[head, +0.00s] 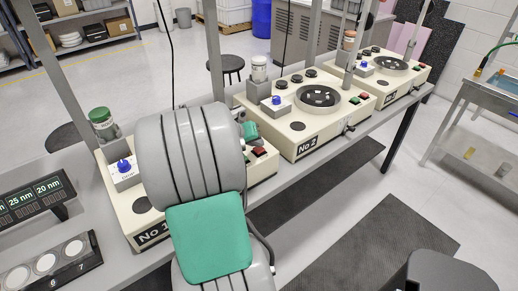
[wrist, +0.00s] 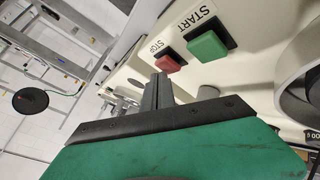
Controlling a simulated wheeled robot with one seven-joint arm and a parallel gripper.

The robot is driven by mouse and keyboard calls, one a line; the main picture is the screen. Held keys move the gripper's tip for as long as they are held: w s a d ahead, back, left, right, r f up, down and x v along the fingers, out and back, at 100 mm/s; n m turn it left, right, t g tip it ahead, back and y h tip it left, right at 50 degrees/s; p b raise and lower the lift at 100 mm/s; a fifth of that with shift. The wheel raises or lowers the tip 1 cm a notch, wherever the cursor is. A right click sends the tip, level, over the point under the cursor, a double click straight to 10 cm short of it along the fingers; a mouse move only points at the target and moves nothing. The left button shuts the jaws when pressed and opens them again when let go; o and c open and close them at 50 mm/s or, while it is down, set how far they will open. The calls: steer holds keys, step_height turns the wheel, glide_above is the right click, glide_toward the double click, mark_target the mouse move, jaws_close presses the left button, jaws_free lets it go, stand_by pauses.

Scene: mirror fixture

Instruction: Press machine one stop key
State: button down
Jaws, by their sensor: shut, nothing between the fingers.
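Machine one (head: 262,172), a cream box labelled No 1, stands on the bench at the left, largely hidden behind my grey arm in the head view. Its red stop key (wrist: 168,64), beside the printed word STOP, shows in the wrist view, left of and below the green START key (wrist: 208,46). My gripper (wrist: 158,80) is shut and empty. Its dark fingertips show just below the red key in the wrist view; whether they touch it I cannot tell. In the head view the gripper's tip is not clear behind my arm.
Machine No 2 (head: 307,138) and a third machine (head: 398,88) stand farther right along the bench. Grey upright posts rise along the bench. A green-capped bottle (head: 101,122) and a blue knob (head: 124,165) are left of my arm.

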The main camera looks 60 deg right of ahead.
mark_target(257, 150)
steer(key=shift+f, duration=0.5)
stand_by(0.4)
steer(key=shift+r, duration=0.1)
steer(key=shift+r+p, duration=0.35)
steer(key=shift+r, duration=0.5)
step_height(257, 150, up, 5)
steer(key=p, duration=0.3)
steer(key=shift+r+p, duration=0.1)
steer(key=shift+p, duration=0.25)
